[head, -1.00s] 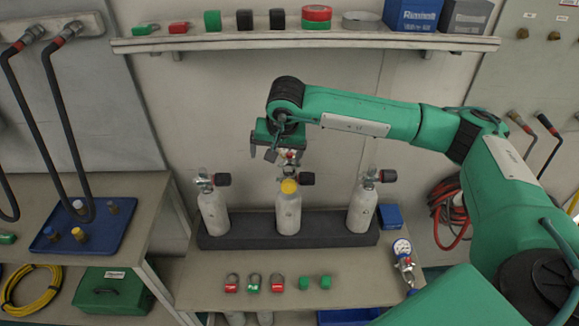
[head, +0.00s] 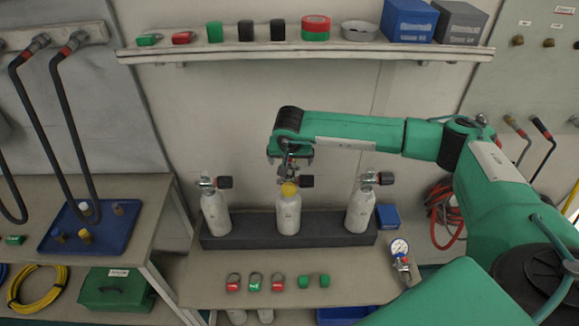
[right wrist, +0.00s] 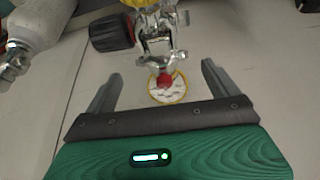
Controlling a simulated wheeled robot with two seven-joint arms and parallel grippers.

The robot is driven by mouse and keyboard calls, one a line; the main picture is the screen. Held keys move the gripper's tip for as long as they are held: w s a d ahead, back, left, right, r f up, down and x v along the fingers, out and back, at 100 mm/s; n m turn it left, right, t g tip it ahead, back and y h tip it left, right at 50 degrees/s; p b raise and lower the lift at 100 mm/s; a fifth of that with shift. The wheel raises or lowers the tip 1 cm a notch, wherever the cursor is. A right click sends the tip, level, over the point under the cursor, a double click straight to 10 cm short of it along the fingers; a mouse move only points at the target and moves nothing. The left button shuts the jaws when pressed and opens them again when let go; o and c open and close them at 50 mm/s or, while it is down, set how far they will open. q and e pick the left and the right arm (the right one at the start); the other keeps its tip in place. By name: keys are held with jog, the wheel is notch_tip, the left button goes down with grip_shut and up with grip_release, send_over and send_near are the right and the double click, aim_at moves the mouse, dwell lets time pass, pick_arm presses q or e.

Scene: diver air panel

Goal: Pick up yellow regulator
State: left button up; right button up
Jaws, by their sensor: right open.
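The yellow regulator (head: 289,189) is at the neck of the middle grey cylinder (head: 288,213), below its valve with a dark knob (head: 305,181). In the right wrist view, a metal fitting with a red part (right wrist: 165,80) hangs in front of a white, yellow-rimmed gauge face (right wrist: 168,90), and a yellow edge (right wrist: 140,3) shows at the top. My right gripper (head: 291,170) is just above the middle valve. In the right wrist view its open fingers (right wrist: 160,74) stand on either side of the gauge. I cannot tell whether they touch anything. My left gripper is not in view.
Two other grey cylinders (head: 215,212) (head: 360,210) stand in the dark rack (head: 325,228) on either side. A shelf (head: 300,57) runs along the wall above.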

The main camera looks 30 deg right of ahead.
aim_at(290, 160)
jog(key=p+x, duration=0.1)
jog(key=x, duration=0.2)
jog(key=shift+w+a, duration=0.1)
jog(key=shift+w, duration=0.15)
jog(key=shift+f, duration=0.2)
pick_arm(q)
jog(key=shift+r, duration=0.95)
pick_arm(e)
jog(key=shift+w+r, duration=0.1)
jog(key=c, duration=1.5)
jog(key=shift+r+b, duration=0.55)
jog(key=shift+r, duration=0.15)
jog(key=shift+r+b, duration=0.65)
jog(key=shift+r, duration=0.35)
pick_arm(q)
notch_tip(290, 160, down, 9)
jog(key=b, duration=0.6)
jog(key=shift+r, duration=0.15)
pick_arm(e)
jog(key=shift+s+d, duration=1.75)
jog(key=shift+s, duration=0.7)
jog(key=shift+s+d, duration=1.75)
jog(key=shift+s, duration=0.75)
jog(key=shift+s+d, duration=1.7)
jog(key=shift+s, duration=0.75)
jog(key=shift+a, duration=0.1)
